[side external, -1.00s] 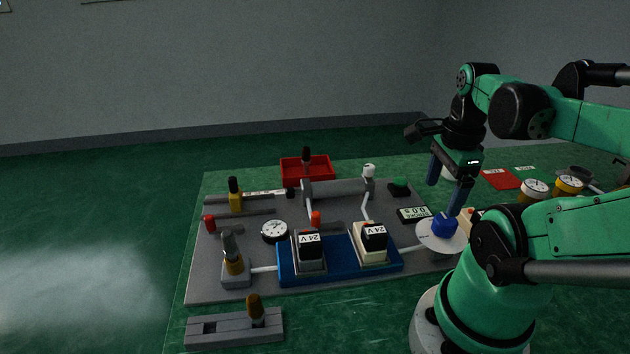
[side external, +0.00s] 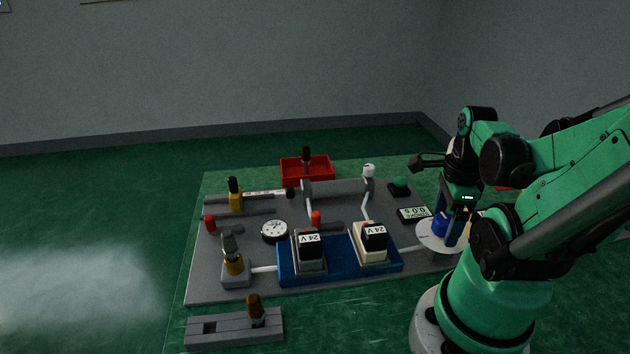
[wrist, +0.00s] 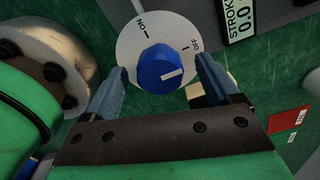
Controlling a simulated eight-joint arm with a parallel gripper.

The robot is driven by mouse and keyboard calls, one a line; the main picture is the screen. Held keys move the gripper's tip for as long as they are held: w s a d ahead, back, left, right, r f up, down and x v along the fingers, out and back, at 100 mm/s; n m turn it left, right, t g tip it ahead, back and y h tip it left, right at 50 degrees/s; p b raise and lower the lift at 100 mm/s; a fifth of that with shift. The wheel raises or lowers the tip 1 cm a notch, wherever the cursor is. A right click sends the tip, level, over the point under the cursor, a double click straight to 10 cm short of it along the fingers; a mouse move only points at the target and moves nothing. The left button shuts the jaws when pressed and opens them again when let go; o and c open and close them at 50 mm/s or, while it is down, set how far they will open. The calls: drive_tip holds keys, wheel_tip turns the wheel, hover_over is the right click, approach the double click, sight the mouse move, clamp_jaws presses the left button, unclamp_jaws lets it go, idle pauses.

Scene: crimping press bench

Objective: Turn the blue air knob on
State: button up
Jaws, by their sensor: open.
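The blue air knob (side external: 438,223) sits on a round white dial (side external: 427,238) at the right side of the bench plate. In the wrist view the knob (wrist: 160,66) lies between my two fingers, its white pointer line toward the right, on the OFF side. The dial (wrist: 130,50) has an ON mark at upper left and an OFF mark at upper right. My gripper (side external: 450,225) is open and lowered over the dial, one finger on each side of the knob. Gaps show between knob and fingers in the wrist view. One finger partly hides the knob in the side view.
The stroke display (side external: 413,214) and a green button (side external: 399,187) stand just beyond the dial. A blue block (side external: 340,265) with two 24 V units is to the left. A red tray (side external: 307,169) stands at the back. A red card (wrist: 288,121) lies at right.

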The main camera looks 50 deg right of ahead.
clamp_jaws()
idle(0.3)
drive_tip(key=shift+n, duration=0.4)
drive_tip(key=n, duration=0.3)
drive_tip(key=shift+n, duration=0.4)
drive_tip(key=n, duration=0.4)
drive_tip(key=shift+n, duration=0.3)
drive_tip(key=n, duration=0.8)
drive_tip(key=shift+n, duration=0.3)
